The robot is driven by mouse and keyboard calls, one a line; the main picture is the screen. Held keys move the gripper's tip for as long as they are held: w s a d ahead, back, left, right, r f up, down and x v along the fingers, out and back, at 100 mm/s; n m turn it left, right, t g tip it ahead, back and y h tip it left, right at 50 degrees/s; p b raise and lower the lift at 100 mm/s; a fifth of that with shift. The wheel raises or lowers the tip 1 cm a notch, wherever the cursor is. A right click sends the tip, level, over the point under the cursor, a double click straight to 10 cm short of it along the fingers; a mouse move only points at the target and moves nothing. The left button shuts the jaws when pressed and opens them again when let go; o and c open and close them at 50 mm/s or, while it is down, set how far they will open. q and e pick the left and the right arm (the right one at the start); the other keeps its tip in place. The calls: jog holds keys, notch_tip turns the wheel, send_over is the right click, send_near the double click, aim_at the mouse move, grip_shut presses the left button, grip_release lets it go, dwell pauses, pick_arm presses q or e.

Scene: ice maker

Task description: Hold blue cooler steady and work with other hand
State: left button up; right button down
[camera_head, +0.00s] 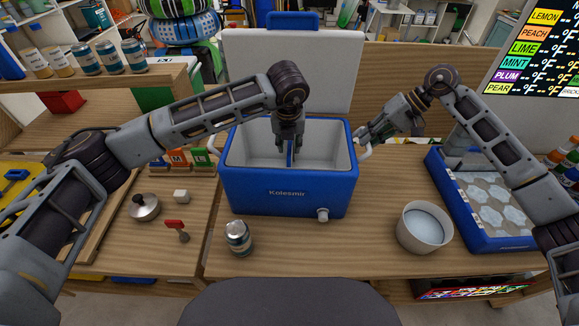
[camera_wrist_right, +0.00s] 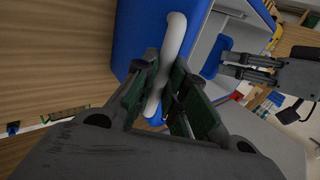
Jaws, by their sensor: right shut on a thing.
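My right gripper (camera_head: 362,137) is shut on the white side handle (camera_head: 366,151) at the cooler's right end. In the right wrist view, its fingers (camera_wrist_right: 160,92) close around the white handle bar (camera_wrist_right: 176,35).
A blue ice tray (camera_head: 465,220) and a white bowl (camera_head: 424,228) stand right of the cooler. A can (camera_head: 238,238) stands in front. The cooler's white lid (camera_head: 290,70) stands raised behind.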

aim_at(290, 147)
pick_arm(q)
jog(key=shift+x, duration=1.5)
grip_shut()
